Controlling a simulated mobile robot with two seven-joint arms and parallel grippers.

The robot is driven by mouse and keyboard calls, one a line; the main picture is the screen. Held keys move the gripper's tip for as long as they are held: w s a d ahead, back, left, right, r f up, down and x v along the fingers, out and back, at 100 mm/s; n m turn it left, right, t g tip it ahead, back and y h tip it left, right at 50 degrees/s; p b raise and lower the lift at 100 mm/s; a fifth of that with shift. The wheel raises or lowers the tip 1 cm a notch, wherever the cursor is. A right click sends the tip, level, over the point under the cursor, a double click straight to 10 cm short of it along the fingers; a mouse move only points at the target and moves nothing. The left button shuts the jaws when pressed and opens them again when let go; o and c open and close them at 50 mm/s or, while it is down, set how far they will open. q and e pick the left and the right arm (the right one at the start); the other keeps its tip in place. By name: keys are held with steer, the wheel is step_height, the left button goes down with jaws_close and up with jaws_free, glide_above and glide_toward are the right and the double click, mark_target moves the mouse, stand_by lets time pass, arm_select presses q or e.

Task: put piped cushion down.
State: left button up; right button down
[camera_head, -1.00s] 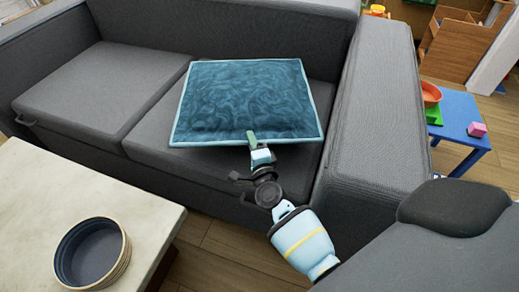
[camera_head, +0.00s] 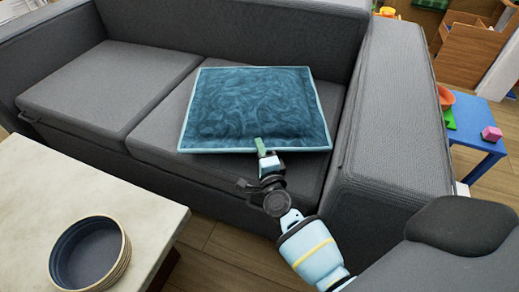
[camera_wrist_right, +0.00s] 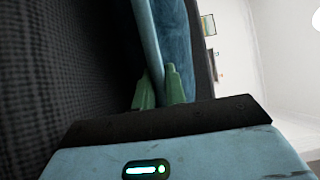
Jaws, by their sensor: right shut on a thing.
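The piped cushion (camera_head: 255,105) is a teal, swirl-patterned square with light blue piping. In the head view it is over the right seat of the grey sofa (camera_head: 110,85), close to the seat. I cannot tell whether it rests fully on it. My right gripper (camera_head: 261,146) is shut on the cushion's front edge. In the right wrist view the green fingers (camera_wrist_right: 160,90) pinch the cushion's piped edge (camera_wrist_right: 149,40), with the dark sofa fabric close on the left. My left gripper is not in view.
The sofa's right armrest (camera_head: 385,110) stands just right of the cushion. A pale table (camera_head: 150,215) with a round dark bowl (camera_head: 90,253) is at the front left. A blue table (camera_head: 470,120) with toys is at the far right. The left sofa seat is clear.

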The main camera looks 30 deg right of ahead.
steer(key=c, duration=1.5)
jaws_free()
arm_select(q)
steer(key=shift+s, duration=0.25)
arm_select(e)
steer(key=shift+o, duration=0.2)
steer(key=shift+f, duration=0.1)
